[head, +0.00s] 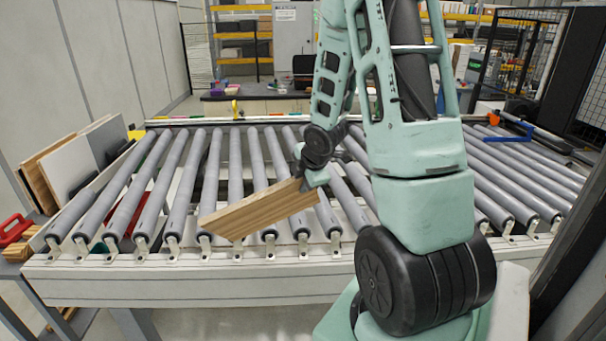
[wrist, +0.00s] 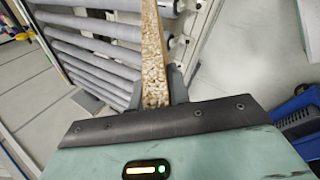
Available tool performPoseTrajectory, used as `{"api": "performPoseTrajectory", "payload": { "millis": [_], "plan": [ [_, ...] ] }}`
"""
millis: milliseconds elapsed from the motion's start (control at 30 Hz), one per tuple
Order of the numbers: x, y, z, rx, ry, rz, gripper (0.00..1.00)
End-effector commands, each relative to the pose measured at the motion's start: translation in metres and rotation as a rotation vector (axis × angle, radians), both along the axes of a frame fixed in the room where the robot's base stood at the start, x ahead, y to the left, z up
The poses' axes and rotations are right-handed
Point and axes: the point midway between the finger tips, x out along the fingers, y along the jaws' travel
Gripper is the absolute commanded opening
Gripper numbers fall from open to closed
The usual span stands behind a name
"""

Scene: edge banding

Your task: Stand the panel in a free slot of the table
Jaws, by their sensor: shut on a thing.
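The panel (head: 255,213) is a wood-coloured board with a visible grain. In the head view it is held tilted above the front part of the roller table (head: 190,270), its long side running from lower left to upper right. My gripper (head: 308,180) is shut on its upper right end. In the wrist view the panel's speckled edge (wrist: 153,60) stands between the two fingers of my gripper (wrist: 158,92). The table has a row of grey rollers with gaps between them. Part of the table is hidden behind my arm.
Several boards (head: 75,165) lean at the table's left end, next to a red clamp (head: 14,230). A blue clamp (head: 512,133) sits at the right. A bench (head: 260,105) stands behind. In the wrist view a blue bin (wrist: 295,125) is at the right.

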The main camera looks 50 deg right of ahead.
Motion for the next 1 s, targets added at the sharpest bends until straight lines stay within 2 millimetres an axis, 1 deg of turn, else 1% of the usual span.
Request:
{"api": "performPoseTrajectory", "payload": {
  "millis": [33, 1000],
  "plan": [
    [0.0014, -0.0006, 0.0071, 0.004, 0.005, -0.001, 0.0],
    [0.0006, -0.0009, 0.0151, 0.099, 0.202, -0.001, 0.0]
  ]
}}
